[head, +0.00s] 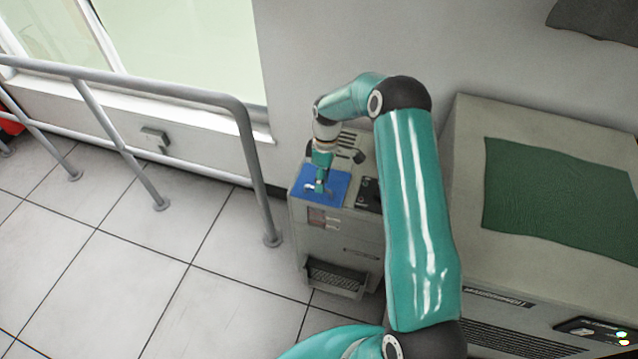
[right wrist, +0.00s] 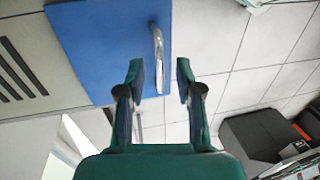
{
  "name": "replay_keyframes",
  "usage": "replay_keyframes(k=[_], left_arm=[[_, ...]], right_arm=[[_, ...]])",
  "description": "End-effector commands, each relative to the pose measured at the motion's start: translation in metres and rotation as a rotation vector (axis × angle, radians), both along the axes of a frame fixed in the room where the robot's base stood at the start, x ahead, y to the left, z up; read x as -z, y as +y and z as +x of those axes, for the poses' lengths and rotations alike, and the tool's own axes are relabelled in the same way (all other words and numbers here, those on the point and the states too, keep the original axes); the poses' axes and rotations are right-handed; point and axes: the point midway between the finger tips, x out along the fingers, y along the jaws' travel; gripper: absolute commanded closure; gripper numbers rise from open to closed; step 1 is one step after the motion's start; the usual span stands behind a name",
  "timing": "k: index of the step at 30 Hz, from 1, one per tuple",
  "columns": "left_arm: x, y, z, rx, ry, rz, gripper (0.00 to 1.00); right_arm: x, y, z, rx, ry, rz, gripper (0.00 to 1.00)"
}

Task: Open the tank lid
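The tank lid is a flat blue panel (head: 338,181) on top of a grey machine (head: 340,236), and it looks closed. It also fills the upper left of the right wrist view (right wrist: 100,35). A silver bar handle (right wrist: 157,50) stands near the lid's edge. My right gripper (head: 319,188) is over the lid at the handle. In the right wrist view my right gripper (right wrist: 160,74) is open, with the handle's lower end showing between its fingers, closer to the left finger. I cannot tell if they touch. My left gripper is not in view.
A grey handrail (head: 255,170) stands left of the machine. A larger cabinet with a green top panel (head: 555,195) is at the right. A tray (head: 335,277) juts from the machine's lower front. Tiled floor (head: 145,260) is clear in front of the rail.

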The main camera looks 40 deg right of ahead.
Motion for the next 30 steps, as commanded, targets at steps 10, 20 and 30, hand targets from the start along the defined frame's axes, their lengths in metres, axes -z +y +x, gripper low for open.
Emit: replay_keyframes(k=[10, 20, 30], left_arm=[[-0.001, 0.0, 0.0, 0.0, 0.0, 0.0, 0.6], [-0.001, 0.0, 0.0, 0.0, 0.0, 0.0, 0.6], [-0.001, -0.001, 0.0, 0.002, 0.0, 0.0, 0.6]], right_arm=[[0.012, 0.002, -0.001, 0.0, 0.0, 0.0, 0.65], [0.011, 0.003, -0.001, -0.001, 0.0, 0.0, 1.0], [0.011, 0.016, -0.001, -0.003, 0.002, 0.003, 1.0]])
